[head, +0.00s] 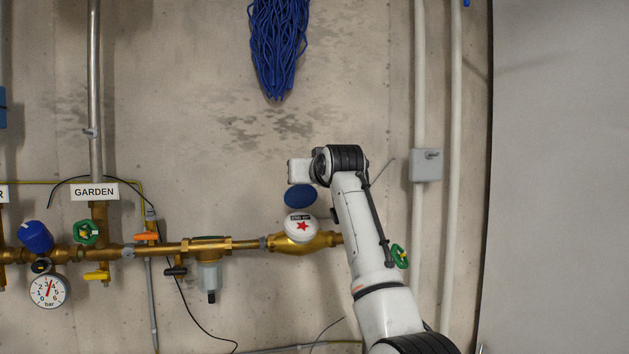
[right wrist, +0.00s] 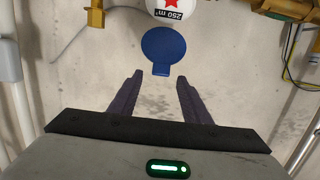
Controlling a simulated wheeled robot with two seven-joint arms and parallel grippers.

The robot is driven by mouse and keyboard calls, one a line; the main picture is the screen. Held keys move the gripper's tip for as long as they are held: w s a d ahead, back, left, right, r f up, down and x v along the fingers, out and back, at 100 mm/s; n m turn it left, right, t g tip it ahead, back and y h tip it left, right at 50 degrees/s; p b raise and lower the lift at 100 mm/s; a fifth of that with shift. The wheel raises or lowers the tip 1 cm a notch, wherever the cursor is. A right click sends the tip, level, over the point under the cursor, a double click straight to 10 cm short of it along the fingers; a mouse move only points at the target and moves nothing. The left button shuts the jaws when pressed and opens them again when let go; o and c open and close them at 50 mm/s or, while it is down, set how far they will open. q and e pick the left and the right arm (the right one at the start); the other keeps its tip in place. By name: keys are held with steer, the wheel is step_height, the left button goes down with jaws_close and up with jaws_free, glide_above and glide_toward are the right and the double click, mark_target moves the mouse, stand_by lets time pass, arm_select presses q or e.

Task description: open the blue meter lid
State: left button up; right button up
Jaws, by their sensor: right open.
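The water meter (head: 301,227) has a white round face with a red star and sits on the brass pipe. Its round blue lid (head: 300,196) stands raised above the face, leaving the face uncovered. The right wrist view shows the meter face (right wrist: 172,9) upside down at the top edge and the blue lid (right wrist: 164,45) below it, with a small tab. My right gripper (right wrist: 160,79) is open and empty, its fingertips just short of the lid's tab, with no contact visible. In the head view its fingers cannot be made out. My left gripper is not in view.
Brass pipework with a green valve handle (head: 85,232), a pressure gauge (head: 48,290) and a filter (head: 209,276) runs along the wall to the left. Another green handle (head: 399,256) is beside my right arm. A blue rope bundle (head: 278,45) hangs above. A grey box (head: 426,165) is at right.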

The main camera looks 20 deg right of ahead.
steer(key=b+v, duration=0.2)
steer(key=v, duration=0.5)
steer(key=shift+s, duration=0.2)
steer(key=shift+r, duration=0.1)
step_height(320, 180, down, 25)
steer(key=w+a+n+g, duration=0.1)
steer(key=w+g, duration=0.1)
steer(key=s+a+f+n+g+y, duration=0.15)
steer(key=s+f, duration=0.25)
steer(key=f, duration=0.8)
steer(key=s+a+f, duration=0.2)
steer(key=s+f, duration=0.2)
steer(key=f, duration=0.7)
steer(key=s+a+f+n+g+y, duration=0.1)
steer(key=s+a+f, duration=0.1)
steer(key=s+f, duration=0.7)
steer(key=s+a+f+n+g+y, duration=0.1)
steer(key=s+a+f, duration=0.2)
steer(key=s+f, duration=0.6)
steer(key=s+a+f+g+y, duration=0.1)
steer(key=s+a+f, duration=0.1)
steer(key=s, duration=0.8)
steer(key=s+a+f+g, duration=0.1)
steer(key=s+f, duration=0.3)
steer(key=s, duration=0.5)
steer(key=shift+s+a+f+y, duration=0.35)
steer(key=shift+s+a, duration=0.05)
steer(key=shift+a, duration=0.4)
